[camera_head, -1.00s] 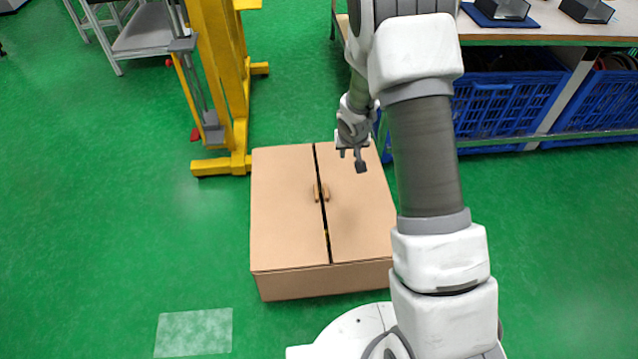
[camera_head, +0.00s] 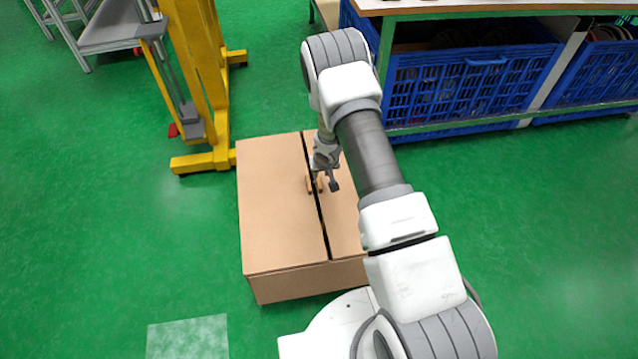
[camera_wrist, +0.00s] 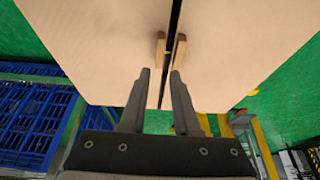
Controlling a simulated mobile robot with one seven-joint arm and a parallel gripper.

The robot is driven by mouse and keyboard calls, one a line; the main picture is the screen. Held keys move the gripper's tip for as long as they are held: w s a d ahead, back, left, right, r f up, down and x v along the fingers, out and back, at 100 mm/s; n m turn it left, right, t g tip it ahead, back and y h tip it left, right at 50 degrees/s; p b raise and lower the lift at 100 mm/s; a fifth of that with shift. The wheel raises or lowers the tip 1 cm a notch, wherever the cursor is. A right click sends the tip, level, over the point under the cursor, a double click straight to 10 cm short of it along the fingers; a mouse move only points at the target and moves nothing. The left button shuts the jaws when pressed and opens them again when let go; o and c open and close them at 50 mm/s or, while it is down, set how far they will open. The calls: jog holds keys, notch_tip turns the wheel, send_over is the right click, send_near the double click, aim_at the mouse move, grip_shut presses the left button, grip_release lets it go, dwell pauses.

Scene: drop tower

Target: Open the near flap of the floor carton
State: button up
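The brown floor carton (camera_head: 310,282) stands on the green floor with both top flaps lying flat. A dark seam divides the left flap (camera_head: 272,210) from the right flap (camera_head: 342,228). Each flap has a small wooden handle beside the seam; both handles, one (camera_wrist: 160,48) and the other (camera_wrist: 179,51), show in the wrist view. In the head view my gripper (camera_head: 325,182) is over the middle of the carton and partly hides the handles. In the wrist view my gripper (camera_wrist: 160,74) is open and empty, its fingertips just short of the handles.
A yellow lifting frame (camera_head: 205,160) stands on the floor to the carton's left. Blue crates (camera_head: 470,90) sit under a workbench (camera_head: 470,7) at the back right.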

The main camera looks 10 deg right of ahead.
aim_at(319, 181)
jog(key=b+x, duration=0.3)
jog(key=x, duration=0.6)
jog(key=shift+w+f, duration=0.15)
jog(key=shift+f, duration=0.15)
jog(key=shift+c, duration=0.2)
grip_shut()
dwell(0.8)
